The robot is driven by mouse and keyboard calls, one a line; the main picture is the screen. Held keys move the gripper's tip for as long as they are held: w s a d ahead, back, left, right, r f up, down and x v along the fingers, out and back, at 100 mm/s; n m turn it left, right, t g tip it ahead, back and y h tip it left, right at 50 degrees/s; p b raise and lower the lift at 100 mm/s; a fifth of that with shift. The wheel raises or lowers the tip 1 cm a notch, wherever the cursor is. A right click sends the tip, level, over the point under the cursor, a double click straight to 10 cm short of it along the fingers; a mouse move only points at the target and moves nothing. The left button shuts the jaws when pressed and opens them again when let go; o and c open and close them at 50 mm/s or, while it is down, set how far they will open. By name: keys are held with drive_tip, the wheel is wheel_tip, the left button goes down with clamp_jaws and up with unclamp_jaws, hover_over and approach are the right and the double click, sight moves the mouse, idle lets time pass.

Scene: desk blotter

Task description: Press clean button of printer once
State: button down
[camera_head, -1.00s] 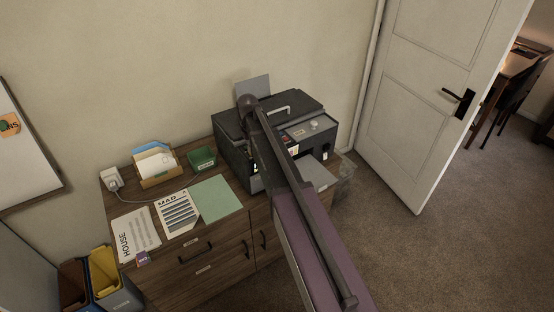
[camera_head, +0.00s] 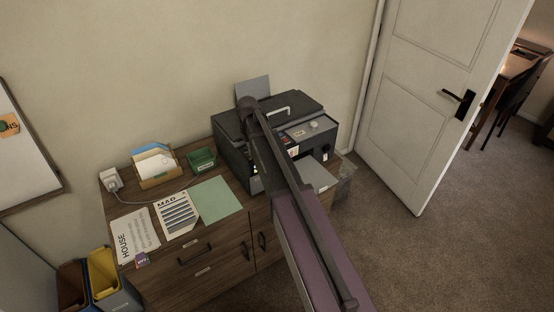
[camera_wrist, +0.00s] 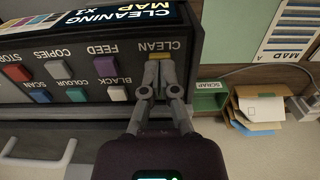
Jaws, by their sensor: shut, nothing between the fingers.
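The printer (camera_head: 302,102) is a dark box on the right part of the wooden cabinet, partly hidden by my arm in the head view. In the wrist view its button panel (camera_wrist: 20,50) appears upside down. The clean button (camera_wrist: 159,56) is small and yellow, beside the label CLEAN. My gripper (camera_wrist: 160,64) is shut and empty, with its fingertips at the yellow button and covering part of it. I cannot tell whether they touch or press it. My gripper's fingers are hidden in the head view.
Close to the clean button are a white black-copy button (camera_wrist: 118,93), a purple feed button (camera_wrist: 104,67) and several others. A green scrap tray (camera_wrist: 209,101) and a card holder (camera_wrist: 258,108) stand beside the printer. Papers (camera_head: 214,199) lie on the cabinet top.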

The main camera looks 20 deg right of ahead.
drive_tip(key=shift+r+p, duration=3.4)
drive_tip(key=shift+r, duration=0.1)
drive_tip(key=shift+s, duration=0.15)
drive_tip(key=s+m, duration=0.3)
drive_tip(key=s, duration=2.3)
drive_tip(key=shift+a, duration=0.2)
